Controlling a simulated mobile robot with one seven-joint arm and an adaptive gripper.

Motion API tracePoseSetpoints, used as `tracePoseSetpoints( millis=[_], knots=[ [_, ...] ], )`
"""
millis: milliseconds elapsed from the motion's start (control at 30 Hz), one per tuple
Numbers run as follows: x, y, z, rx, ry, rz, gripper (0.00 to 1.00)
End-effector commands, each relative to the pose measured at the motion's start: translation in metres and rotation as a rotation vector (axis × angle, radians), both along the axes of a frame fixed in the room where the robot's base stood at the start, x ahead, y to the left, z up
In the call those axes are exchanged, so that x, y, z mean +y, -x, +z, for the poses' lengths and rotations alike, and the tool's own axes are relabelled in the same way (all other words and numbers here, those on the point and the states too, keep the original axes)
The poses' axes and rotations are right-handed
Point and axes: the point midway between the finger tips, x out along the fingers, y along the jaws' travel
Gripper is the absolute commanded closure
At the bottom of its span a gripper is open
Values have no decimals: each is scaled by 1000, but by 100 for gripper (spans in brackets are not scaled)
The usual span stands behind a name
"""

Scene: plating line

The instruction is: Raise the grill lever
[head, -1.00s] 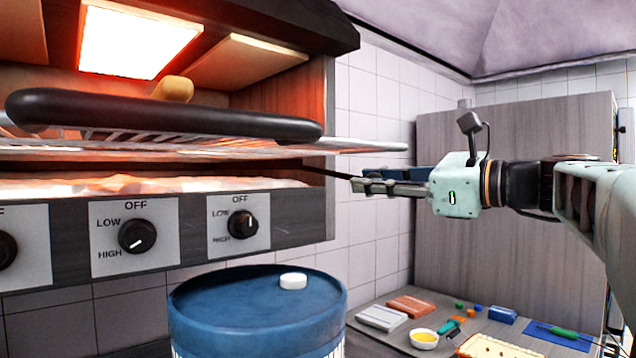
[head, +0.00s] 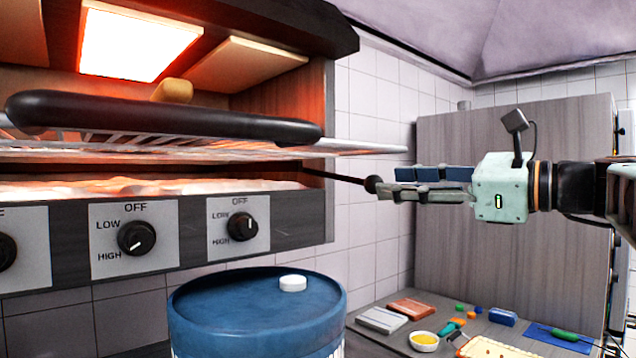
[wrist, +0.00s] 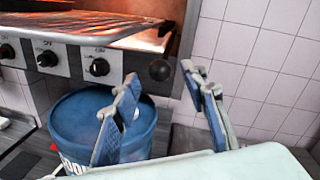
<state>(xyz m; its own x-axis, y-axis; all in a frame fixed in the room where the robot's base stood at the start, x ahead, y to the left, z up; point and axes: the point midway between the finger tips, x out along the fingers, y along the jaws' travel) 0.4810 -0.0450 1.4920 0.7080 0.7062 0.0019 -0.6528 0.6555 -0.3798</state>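The grill lever is a thin black rod with a round black knob (head: 373,184), sticking out to the right from the grill's side and sloping slightly down. The knob also shows in the wrist view (wrist: 160,70), just beyond the fingertips and in the gap between them. My gripper (head: 391,183) is to the right of the knob, pointing left at it. In the wrist view my gripper (wrist: 158,80) has its two fingers spread apart with nothing between them. Whether a fingertip touches the knob cannot be told.
The grill (head: 290,215) glows at the left, with a wire rack and a thick black handle (head: 160,115) in front. A blue drum (head: 255,310) with a white puck (head: 293,283) stands below.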

Motion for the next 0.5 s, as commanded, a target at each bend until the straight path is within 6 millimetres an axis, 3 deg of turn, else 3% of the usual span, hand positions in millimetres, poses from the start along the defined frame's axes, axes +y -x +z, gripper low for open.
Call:
tracePoseSetpoints(
  millis=[233, 500],
  knots=[
    [-34, 33, 0, 0, 0, -3, 60],
    [-46, 46, 0, -1, 0, -1, 60]
  ],
)
